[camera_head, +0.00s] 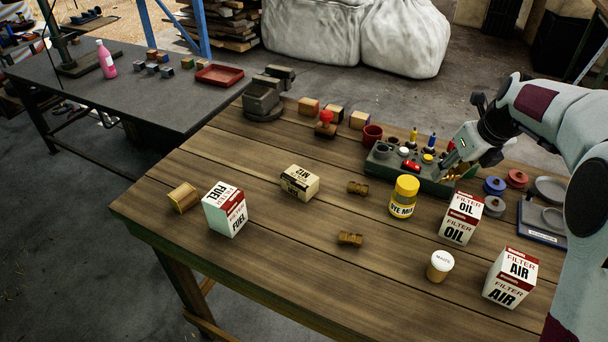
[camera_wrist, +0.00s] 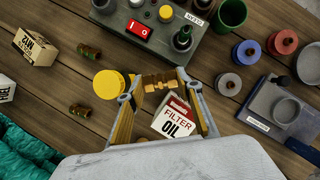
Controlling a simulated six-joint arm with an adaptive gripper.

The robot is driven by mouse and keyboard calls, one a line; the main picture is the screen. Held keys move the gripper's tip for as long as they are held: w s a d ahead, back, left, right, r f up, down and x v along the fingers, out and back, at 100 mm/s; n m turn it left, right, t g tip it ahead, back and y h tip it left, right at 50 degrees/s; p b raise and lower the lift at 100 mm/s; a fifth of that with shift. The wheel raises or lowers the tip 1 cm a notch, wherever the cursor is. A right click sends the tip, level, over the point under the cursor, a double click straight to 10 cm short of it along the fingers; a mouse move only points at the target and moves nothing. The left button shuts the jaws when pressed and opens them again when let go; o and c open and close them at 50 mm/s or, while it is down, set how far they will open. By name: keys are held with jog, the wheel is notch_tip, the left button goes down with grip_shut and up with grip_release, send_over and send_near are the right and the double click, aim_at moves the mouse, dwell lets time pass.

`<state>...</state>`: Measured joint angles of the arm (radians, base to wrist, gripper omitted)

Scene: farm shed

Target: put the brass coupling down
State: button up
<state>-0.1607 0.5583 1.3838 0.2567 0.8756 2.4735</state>
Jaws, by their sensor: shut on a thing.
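My gripper (camera_head: 452,166) is over the right part of the table, close to the front edge of the dark switch box. In the wrist view its fingers (camera_wrist: 156,80) are shut on a ribbed brass coupling (camera_wrist: 161,81), which lies crosswise between the fingertips. The coupling's height above the table is hard to tell. Two similar brass couplings lie on the wooden table (camera_head: 270,245): one near the middle (camera_head: 358,187) and one nearer the front (camera_head: 350,239). Both also show at the left of the wrist view.
The switch box (camera_wrist: 198,58) stands behind the gripper. The yellow-lidded jar (camera_head: 404,197) and oil filter box (camera_head: 461,217) are close by. An air filter box (camera_head: 510,278) and white-lidded jar (camera_head: 440,265) stand in front. Bare planks lie at front centre.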

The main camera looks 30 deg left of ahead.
jog(key=shift+w+a+r+m, duration=0.2)
jog(key=shift+a+m, duration=0.2)
jog(key=shift+a, duration=0.25)
jog(key=s+a, duration=0.2)
jog(key=a, duration=1.2)
jog(key=n, duration=0.2)
send_over(309, 177)
jog(key=s+d, duration=0.1)
jog(key=shift+d+f+y, duration=0.1)
jog(key=shift+f+y, duration=0.05)
jog(key=shift+y, duration=0.15)
jog(key=shift+f, duration=2.5)
jog(key=shift+f, duration=0.1)
jog(key=o, duration=1.2)
